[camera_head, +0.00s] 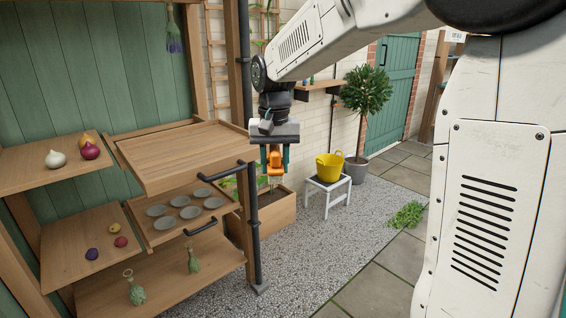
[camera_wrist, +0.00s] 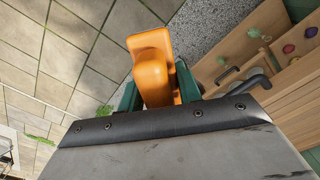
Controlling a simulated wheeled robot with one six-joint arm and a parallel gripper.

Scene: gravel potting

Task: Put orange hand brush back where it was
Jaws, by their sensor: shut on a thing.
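My gripper (camera_head: 274,163) hangs from the arm in the head view, just right of the wooden shelf unit. It is shut on the orange hand brush (camera_head: 274,158), holding it in the air. In the wrist view the brush (camera_wrist: 152,65) shows as an orange block with a curved part between the green fingers of my gripper (camera_wrist: 158,85).
A planter box (camera_head: 275,215), a white stool with a yellow bucket (camera_head: 329,167) and a potted tree (camera_head: 367,95) stand behind. Gravel (camera_head: 330,245) is clear.

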